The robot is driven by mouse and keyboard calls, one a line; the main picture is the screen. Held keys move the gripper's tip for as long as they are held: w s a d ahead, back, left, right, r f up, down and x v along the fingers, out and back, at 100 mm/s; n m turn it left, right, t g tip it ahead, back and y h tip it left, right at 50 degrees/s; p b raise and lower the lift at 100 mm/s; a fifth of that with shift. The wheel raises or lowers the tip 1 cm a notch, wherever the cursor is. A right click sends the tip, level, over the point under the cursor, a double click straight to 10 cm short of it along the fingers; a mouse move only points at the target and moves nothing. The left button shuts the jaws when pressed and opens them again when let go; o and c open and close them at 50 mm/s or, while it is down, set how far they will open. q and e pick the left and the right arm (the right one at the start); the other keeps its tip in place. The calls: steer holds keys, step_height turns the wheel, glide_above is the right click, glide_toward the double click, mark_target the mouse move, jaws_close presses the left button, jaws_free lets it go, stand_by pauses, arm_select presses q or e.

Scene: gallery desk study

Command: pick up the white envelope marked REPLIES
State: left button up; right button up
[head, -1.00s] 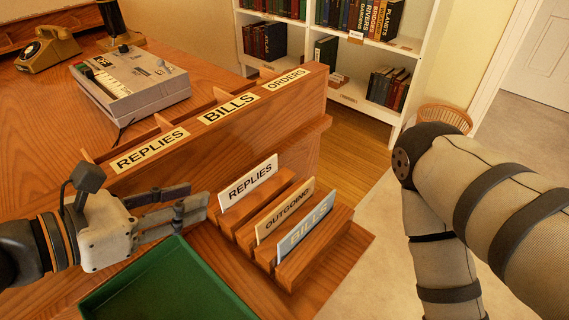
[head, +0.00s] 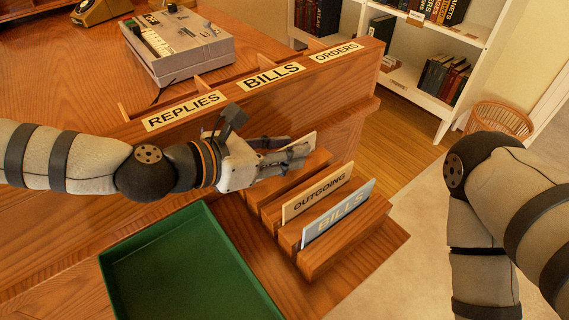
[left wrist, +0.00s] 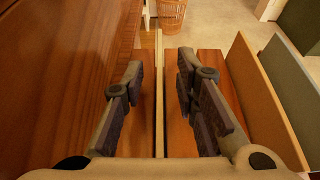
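The white REPLIES envelope (head: 308,142) stands upright in the back slot of a wooden rack (head: 326,256). My left gripper (head: 287,158) covers most of it in the head view. In the left wrist view the envelope (left wrist: 159,95) shows edge-on as a thin pale strip. It runs between the two spread fingers of my left gripper (left wrist: 160,80), with a gap on each side. The tan OUTGOING envelope (head: 317,193) and the blue BILLS envelope (head: 339,212) stand in the slots in front. My right arm shows at the right, but its gripper is out of view.
A green tray (head: 112,275) lies left of the rack. A raised wooden sorter (head: 345,75) labelled REPLIES, BILLS and ORDERS stands close behind the rack. A grey machine (head: 180,45) sits on the desk. A wicker basket (head: 498,120) and a bookshelf stand beyond.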

arm_select(q)
jaws_close()
